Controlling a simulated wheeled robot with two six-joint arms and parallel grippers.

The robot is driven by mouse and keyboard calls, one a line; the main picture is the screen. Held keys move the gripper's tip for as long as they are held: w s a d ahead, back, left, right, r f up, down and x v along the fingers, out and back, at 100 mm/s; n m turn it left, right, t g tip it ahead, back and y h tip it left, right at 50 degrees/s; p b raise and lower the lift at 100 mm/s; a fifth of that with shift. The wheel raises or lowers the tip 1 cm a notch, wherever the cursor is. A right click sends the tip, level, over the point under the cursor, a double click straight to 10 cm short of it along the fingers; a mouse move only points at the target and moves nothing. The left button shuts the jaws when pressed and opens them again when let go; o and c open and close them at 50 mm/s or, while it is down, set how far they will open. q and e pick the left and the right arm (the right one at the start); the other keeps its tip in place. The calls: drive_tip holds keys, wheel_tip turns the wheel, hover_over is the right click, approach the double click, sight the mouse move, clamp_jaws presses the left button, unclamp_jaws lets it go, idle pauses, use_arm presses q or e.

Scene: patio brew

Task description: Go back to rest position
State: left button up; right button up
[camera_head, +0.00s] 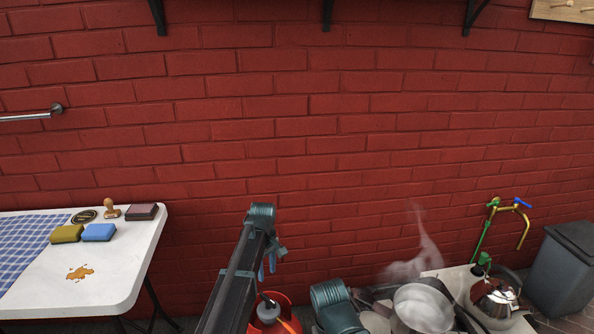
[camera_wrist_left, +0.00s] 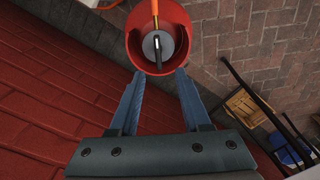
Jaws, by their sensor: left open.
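My left gripper (camera_head: 267,268) hangs at the end of my dark arm in the low middle of the head view, in front of the red brick wall. In the left wrist view its two blue fingers (camera_wrist_left: 158,78) are spread apart with nothing between them. They point towards a red round container (camera_wrist_left: 134,42), which lies beyond the fingertips, apart from them as far as I can tell. My right gripper does not show.
A white table (camera_head: 120,262) at left holds sponges, a stamp and a brown spill. At lower right are a steaming pot (camera_head: 423,308), a kettle (camera_head: 493,297), taps (camera_head: 520,228) and a grey bin (camera_head: 562,272). The wall's middle is clear.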

use_arm(q)
drive_tip(key=s+d+m, duration=0.3)
drive_tip(key=s+m, duration=0.2)
drive_tip(key=s, duration=0.4)
drive_tip(key=s+d+m+y, duration=0.15)
drive_tip(key=s+m, duration=0.25)
drive_tip(key=s, duration=0.6)
drive_tip(key=s+d+m, duration=0.3)
drive_tip(key=s+m, duration=0.2)
drive_tip(key=s, duration=0.4)
wheel_tip(320, 180, up, 18)
drive_tip(key=p, duration=1.8)
drive_tip(key=shift+w+d, duration=0.25)
drive_tip(key=shift+w, duration=0.2)
